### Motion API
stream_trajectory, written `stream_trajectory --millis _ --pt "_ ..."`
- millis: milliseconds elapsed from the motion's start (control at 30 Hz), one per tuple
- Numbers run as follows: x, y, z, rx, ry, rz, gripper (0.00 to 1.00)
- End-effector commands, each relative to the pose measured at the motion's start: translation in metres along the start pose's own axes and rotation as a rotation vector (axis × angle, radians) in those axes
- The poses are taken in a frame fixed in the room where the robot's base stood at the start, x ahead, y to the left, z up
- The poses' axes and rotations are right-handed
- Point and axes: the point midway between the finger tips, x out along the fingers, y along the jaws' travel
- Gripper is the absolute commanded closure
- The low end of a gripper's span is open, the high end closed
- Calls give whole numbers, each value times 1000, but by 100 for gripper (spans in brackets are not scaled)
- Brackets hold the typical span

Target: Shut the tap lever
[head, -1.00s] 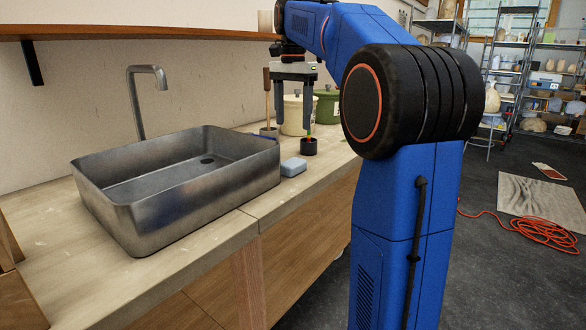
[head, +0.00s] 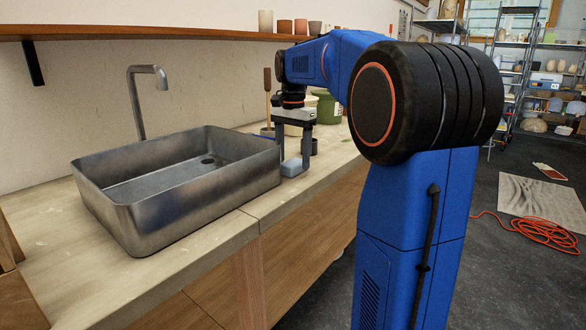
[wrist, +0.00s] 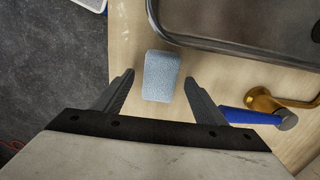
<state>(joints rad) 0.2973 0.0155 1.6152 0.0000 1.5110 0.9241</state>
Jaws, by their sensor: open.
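The tap lever (wrist: 250,116) is a blue handle beside a brass fitting (wrist: 262,100), close to the sink's edge in the wrist view. Its left end meets the outer side of my right-hand finger in the picture; I cannot tell whether they touch. In the head view, the lever is mostly hidden behind the sink's far corner. My gripper (wrist: 159,78) is open and points down, with its fingers on either side of a light blue sponge (wrist: 161,75) and gaps at both sides. In the head view, my gripper (head: 293,165) hangs low over the counter at the sponge.
The metal sink (head: 180,205) stands left of my gripper, with a grey spout (head: 137,105) behind it. A wooden shelf (head: 150,32) runs above. Bare counter (head: 285,200) lies in front.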

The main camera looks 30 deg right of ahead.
Motion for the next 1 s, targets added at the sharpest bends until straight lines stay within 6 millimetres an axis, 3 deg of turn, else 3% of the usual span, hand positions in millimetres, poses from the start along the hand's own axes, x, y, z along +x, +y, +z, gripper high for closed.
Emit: stream_trajectory --millis 267,467,767,1000 --pt "4 0 0 0 0 0 35" --pt "4 0 0 0 0 0 78" --pt "2 0 0 0 0 0 83" --pt "-26 0 0 0 2 -2 83"
